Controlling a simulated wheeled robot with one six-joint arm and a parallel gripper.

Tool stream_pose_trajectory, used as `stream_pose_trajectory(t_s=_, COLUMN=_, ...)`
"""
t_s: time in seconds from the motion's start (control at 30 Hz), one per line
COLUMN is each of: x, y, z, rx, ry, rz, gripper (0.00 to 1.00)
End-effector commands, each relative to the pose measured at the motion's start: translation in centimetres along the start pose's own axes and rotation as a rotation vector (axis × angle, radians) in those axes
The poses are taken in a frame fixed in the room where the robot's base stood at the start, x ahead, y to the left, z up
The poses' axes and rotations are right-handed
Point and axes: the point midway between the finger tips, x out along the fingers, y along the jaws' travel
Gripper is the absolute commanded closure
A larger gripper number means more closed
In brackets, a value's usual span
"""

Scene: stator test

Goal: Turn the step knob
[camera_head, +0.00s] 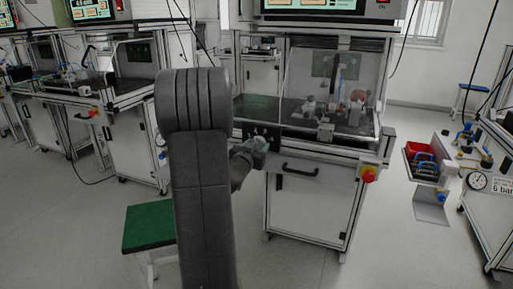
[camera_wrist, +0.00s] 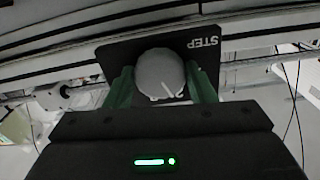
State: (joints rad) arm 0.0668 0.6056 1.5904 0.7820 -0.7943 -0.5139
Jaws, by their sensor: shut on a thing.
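The lettering appears upside down there. My gripper (camera_wrist: 161,88) has its two green fingers on either side of the knob, shut on it. In the head view my gripper (camera_head: 262,146) is at the black panel (camera_head: 268,133) on the front of the test station. The knob itself is hidden behind the gripper in that view.
A red and yellow emergency button (camera_head: 368,174) sits on the station front at the right. A drawer handle (camera_head: 297,170) is below the panel. A green-topped stool (camera_head: 148,226) stands at the left. Floor (camera_head: 400,260) is clear at the right.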

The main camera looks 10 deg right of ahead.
Motion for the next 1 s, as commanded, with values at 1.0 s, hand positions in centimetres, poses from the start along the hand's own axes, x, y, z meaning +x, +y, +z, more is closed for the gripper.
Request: stream_pose_trajectory(t_s=1.0, x=-0.01, y=-0.01, z=0.23, rx=0.691, ry=-0.001, rz=0.0, gripper=0.73)
